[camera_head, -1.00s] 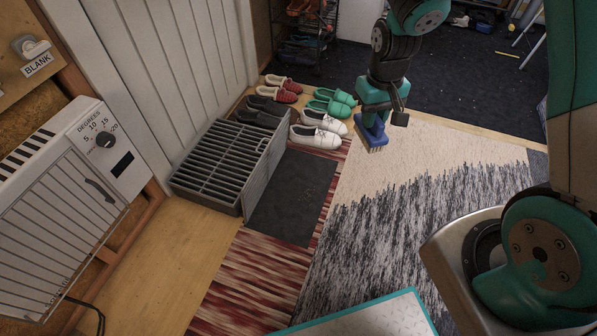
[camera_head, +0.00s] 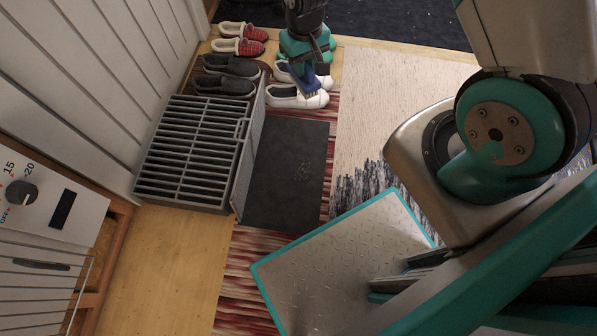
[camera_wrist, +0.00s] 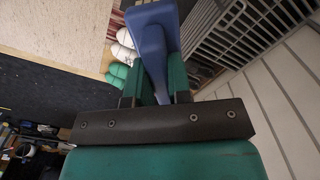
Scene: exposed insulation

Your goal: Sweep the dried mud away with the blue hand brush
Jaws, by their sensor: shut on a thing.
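My gripper (camera_head: 308,70) is shut on the blue hand brush (camera_head: 311,88), whose pale bristles point down. The brush is held in the air in front of the white shoes. In the wrist view the blue brush (camera_wrist: 152,40) sits between the two green fingers (camera_wrist: 153,86). A dark grey mat (camera_head: 272,180) lies on the striped rug to the right of the metal grate. A faint patch of brownish specks, which looks like the dried mud (camera_head: 303,171), lies on the right half of the mat. The brush is above and beyond the mat, apart from it.
A metal grate (camera_head: 190,150) with a raised side panel stands left of the mat. Shoes line the far end: red slippers (camera_head: 240,38), dark shoes (camera_head: 226,75) and white shoes (camera_head: 290,97). A heater (camera_head: 40,215) is at the left. My base covers the lower right.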

